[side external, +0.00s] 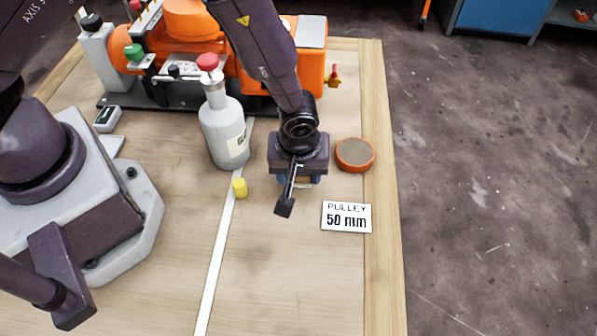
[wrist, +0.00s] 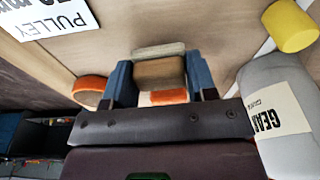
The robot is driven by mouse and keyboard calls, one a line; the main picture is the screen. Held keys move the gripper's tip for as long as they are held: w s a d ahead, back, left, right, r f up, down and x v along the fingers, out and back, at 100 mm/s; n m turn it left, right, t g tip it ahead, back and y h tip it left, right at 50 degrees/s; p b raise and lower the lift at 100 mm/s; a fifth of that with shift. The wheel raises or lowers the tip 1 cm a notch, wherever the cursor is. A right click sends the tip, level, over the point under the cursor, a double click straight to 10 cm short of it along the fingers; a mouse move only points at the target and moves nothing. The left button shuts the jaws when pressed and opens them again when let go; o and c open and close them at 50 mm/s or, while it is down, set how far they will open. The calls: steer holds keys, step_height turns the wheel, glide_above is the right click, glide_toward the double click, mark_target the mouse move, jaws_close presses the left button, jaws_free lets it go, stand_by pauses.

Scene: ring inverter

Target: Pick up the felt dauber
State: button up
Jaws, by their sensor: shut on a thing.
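The felt dauber appears to be the tan block (wrist: 158,72) with a paler, felt-like layer along one edge. It sits between the two blue fingers of my gripper (wrist: 161,84) in the wrist view, and the fingers are shut on it. In the side external view my gripper (side external: 300,181) points down over the bench, right of the white bottle. Only a thin pale edge of the dauber shows there, under the dark gripper body. I cannot tell whether it touches the bench.
A round orange tin (side external: 355,154) stands close right of my gripper. A "PULLEY 50 mm" card (side external: 346,217) lies in front of it. Left are a yellow cylinder (side external: 239,187) and a white bottle (side external: 224,128). An orange machine (side external: 190,50) stands behind. The front bench is clear.

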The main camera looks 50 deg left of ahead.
steer(key=s+a+r, duration=0.6)
steer(key=s+r, duration=0.6)
steer(key=shift+s, duration=0.35)
steer(key=shift+a, duration=0.1)
steer(key=shift+o, duration=0.7)
steer(key=shift+c, duration=0.3)
stand_by(0.9)
